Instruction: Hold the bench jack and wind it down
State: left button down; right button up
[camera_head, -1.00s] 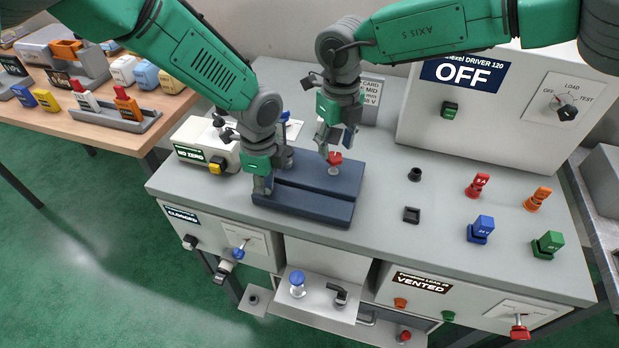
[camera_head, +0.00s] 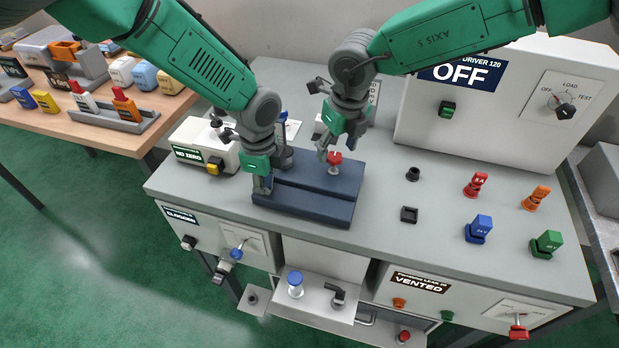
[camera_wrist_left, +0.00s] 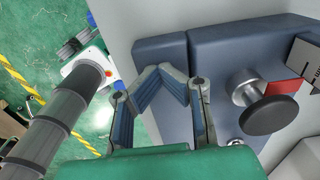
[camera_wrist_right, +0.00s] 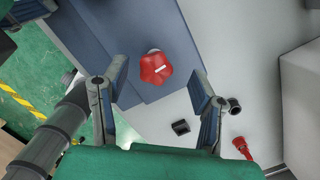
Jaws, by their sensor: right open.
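The bench jack is most likely the dark blue two-part block (camera_head: 300,207) on the grey bench; it carries a red star knob (camera_head: 334,158) on a short pale stem. The knob also shows from above in the right wrist view (camera_wrist_right: 155,68). My right gripper (camera_head: 326,148) is open just over the knob, its fingers apart with the knob beyond them. My left gripper (camera_head: 263,187) is down at the block's left end. In the left wrist view its fingers (camera_wrist_left: 192,88) are bent close together over the block; whether they clasp it is hidden.
A dark disc on a metal post (camera_wrist_left: 270,115) stands beside my left gripper. The NO ZERO box (camera_head: 207,145) is left of the block, the OFF cabinet (camera_head: 510,110) behind right. Coloured plugs (camera_head: 480,229) stand at the right.

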aim_at(337, 155)
jog(key=shift+a+f, duration=0.1)
jog(key=shift+f, duration=1.6)
grip_shut()
